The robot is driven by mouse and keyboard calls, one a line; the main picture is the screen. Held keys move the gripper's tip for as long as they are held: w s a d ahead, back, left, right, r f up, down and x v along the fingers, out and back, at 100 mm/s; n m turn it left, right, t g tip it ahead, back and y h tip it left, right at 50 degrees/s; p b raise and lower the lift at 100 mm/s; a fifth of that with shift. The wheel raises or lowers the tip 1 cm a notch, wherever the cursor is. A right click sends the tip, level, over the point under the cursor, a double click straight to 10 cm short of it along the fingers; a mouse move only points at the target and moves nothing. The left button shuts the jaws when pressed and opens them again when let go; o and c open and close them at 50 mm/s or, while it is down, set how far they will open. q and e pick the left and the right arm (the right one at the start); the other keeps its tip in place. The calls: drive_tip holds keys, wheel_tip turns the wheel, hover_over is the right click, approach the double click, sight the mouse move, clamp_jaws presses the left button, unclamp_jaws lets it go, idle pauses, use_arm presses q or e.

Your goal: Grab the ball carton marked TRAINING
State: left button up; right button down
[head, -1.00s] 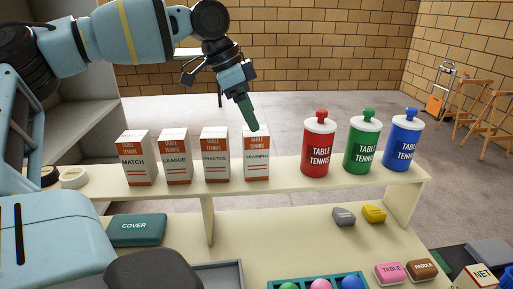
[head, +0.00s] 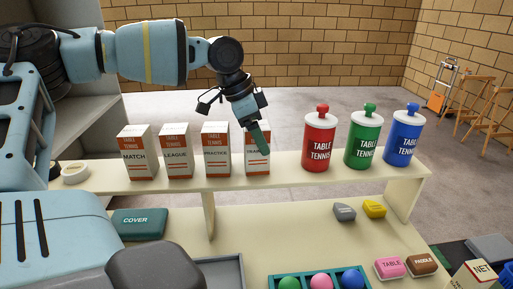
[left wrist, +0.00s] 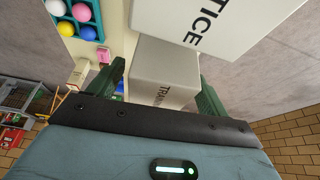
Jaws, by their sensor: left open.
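The white and orange carton marked TRAINING (head: 256,167) stands upright on the raised shelf, rightmost in a row of cartons. My left gripper (head: 263,148) comes down over it from above, and one green finger covers part of its front and label. In the left wrist view the TRAINING carton (left wrist: 160,66) lies between the two open green fingers of my left gripper (left wrist: 164,82). I cannot tell whether either finger touches it. The carton marked PRACTICE (head: 216,160) stands just left of it and also shows close in the left wrist view (left wrist: 225,22). My right gripper is not in view.
Cartons marked LEAGUE (head: 176,160) and MATCH (head: 138,162) stand further left, beside a tape roll (head: 75,173). Red (head: 318,155), green (head: 363,153) and blue (head: 403,151) bottles stand right, past a free gap. A COVER box (head: 139,224) and ball tray (head: 274,284) sit lower.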

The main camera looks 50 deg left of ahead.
sight(262, 125)
use_arm(q)
drive_tip(key=shift+d+f, duration=0.1)
drive_tip(key=shift+f, duration=0.05)
drive_tip(key=c, duration=1.1)
drive_tip(key=shift+r, duration=0.8)
wheel_tip(262, 125, up, 2)
drive_tip(key=shift+r, duration=0.1)
drive_tip(key=s+d+r, duration=0.1)
drive_tip(key=s+d, duration=1)
drive_tip(key=shift+s, duration=0.35)
